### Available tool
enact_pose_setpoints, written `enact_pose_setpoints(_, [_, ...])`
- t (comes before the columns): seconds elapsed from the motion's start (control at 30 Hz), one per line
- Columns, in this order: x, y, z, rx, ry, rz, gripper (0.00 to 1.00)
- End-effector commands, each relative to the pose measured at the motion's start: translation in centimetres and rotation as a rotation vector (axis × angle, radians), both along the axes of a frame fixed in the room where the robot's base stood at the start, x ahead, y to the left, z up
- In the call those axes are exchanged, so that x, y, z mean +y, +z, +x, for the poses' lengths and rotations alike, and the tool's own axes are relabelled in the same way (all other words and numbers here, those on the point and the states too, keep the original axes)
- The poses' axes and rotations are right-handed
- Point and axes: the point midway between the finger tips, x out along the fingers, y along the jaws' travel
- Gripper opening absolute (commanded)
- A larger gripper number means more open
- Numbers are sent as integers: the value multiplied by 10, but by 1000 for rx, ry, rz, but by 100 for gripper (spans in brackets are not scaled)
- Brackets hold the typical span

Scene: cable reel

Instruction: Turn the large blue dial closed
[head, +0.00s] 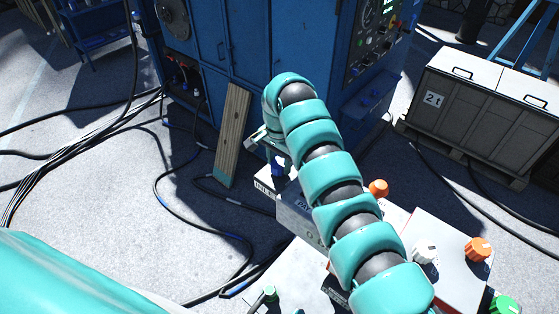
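A dark blue piece (278,168), which looks like the blue dial, shows just under the end of my arm, on a box-like panel (298,210) with printed labels. My gripper (266,148) is at the far end of my teal arm, pointing down at this blue piece. Only part of its metal shows, and I cannot tell whether the fingers touch the dial, nor how the dial is turned. The arm hides part of the panel.
Orange knobs (478,249), a white knob (425,252) and green knobs (505,305) stand on nearby boxes. A wooden plank (233,135) leans on the blue cabinet (225,50). Black cables (175,205) lie on the floor. A grey crate (485,110) stands at right.

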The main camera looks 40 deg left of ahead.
Motion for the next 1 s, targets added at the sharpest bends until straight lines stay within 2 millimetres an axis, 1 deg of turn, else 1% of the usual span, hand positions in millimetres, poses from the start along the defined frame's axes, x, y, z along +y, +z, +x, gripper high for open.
enact_pose_setpoints(0.27, [0, -3, 1, -1, 34, 0, 20])
enact_pose_setpoints(0.47, [0, -5, 2, -5, 137, 4, 20])
enact_pose_setpoints(0.6, [0, -7, 1, -3, 250, 1, 20])
enact_pose_setpoints(1.0, [0, -1, 0, -2, 632, 0, 20])
